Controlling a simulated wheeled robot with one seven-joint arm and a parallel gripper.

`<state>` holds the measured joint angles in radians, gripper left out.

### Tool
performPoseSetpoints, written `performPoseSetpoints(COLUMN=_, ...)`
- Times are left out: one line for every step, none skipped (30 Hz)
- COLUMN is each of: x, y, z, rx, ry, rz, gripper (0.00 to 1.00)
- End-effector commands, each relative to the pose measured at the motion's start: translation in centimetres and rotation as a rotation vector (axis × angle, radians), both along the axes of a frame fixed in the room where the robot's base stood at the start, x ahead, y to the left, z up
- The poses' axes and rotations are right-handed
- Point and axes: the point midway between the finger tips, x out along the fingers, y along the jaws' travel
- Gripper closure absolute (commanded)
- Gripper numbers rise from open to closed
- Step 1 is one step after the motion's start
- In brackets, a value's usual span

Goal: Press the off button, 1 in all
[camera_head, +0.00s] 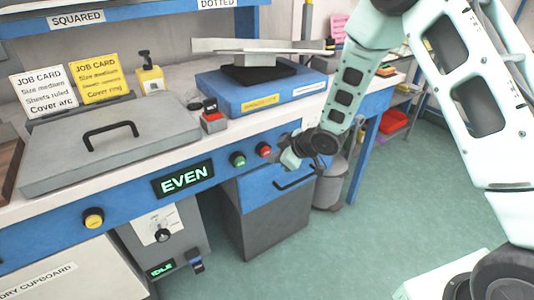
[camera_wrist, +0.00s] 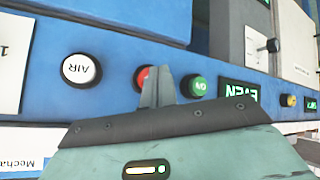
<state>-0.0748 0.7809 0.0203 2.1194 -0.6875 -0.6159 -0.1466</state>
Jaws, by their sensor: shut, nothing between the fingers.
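The red button (camera_head: 264,149), which I take to be the off button, sits on the blue front panel of the bench, right of the green button (camera_head: 237,160). In the wrist view the red button (camera_wrist: 142,76) is partly hidden behind the fingers of my gripper (camera_wrist: 158,72); its label does not show. The green button (camera_wrist: 195,86) is clear beside the fingers. My gripper (camera_head: 288,158) is shut and empty, close to the panel just right of the red button in the head view. I cannot tell whether the fingertips touch the button.
A white AIR button (camera_wrist: 80,69) is on the same panel in the wrist view. The EVEN display (camera_head: 184,179) and a yellow button (camera_head: 93,218) are further left. A grey cabinet (camera_head: 262,222) stands below the bench. Open green floor (camera_head: 375,225) lies to the right.

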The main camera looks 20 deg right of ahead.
Motion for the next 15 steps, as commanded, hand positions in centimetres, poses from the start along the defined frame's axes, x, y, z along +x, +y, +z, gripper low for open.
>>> performPoseSetpoints(x=-0.1, y=0.0, z=0.0, rx=0.000, ry=0.000, rz=0.000, gripper=1.00)
performPoseSetpoints(x=-0.3, y=-0.1, z=0.0, rx=0.000, ry=0.001, rz=-0.001, gripper=1.00)
performPoseSetpoints(x=-0.5, y=-0.2, z=0.0, rx=0.001, ry=0.000, rz=-0.001, gripper=1.00)
performPoseSetpoints(x=-0.7, y=-0.3, z=0.0, rx=0.000, ry=0.000, rz=-0.001, gripper=1.00)
performPoseSetpoints(x=-1.0, y=-0.4, z=0.0, rx=0.000, ry=0.000, rz=-0.001, gripper=1.00)
performPoseSetpoints(x=-1.4, y=-0.5, z=-0.1, rx=0.000, ry=0.001, rz=-0.001, gripper=1.00)
performPoseSetpoints(x=-1.7, y=-0.6, z=-0.1, rx=0.000, ry=0.000, rz=-0.002, gripper=1.00)
performPoseSetpoints(x=-2.0, y=-0.7, z=-0.1, rx=-0.001, ry=0.002, rz=-0.001, gripper=1.00)
performPoseSetpoints(x=-2.3, y=-0.8, z=-0.1, rx=0.000, ry=0.001, rz=-0.002, gripper=1.00)
performPoseSetpoints(x=-2.6, y=-0.9, z=-0.1, rx=0.000, ry=0.000, rz=-0.001, gripper=1.00)
performPoseSetpoints(x=-2.9, y=-1.0, z=-0.1, rx=0.000, ry=0.000, rz=-0.001, gripper=1.00)
performPoseSetpoints(x=-3.2, y=-1.1, z=-0.1, rx=-0.001, ry=0.001, rz=0.000, gripper=1.00)
performPoseSetpoints(x=-3.5, y=-1.2, z=-0.1, rx=-0.001, ry=0.001, rz=0.000, gripper=1.00)
performPoseSetpoints(x=-3.8, y=-1.3, z=-0.1, rx=-0.001, ry=0.001, rz=0.000, gripper=1.00)
performPoseSetpoints(x=-4.1, y=-1.4, z=-0.1, rx=0.000, ry=0.001, rz=-0.001, gripper=1.00)
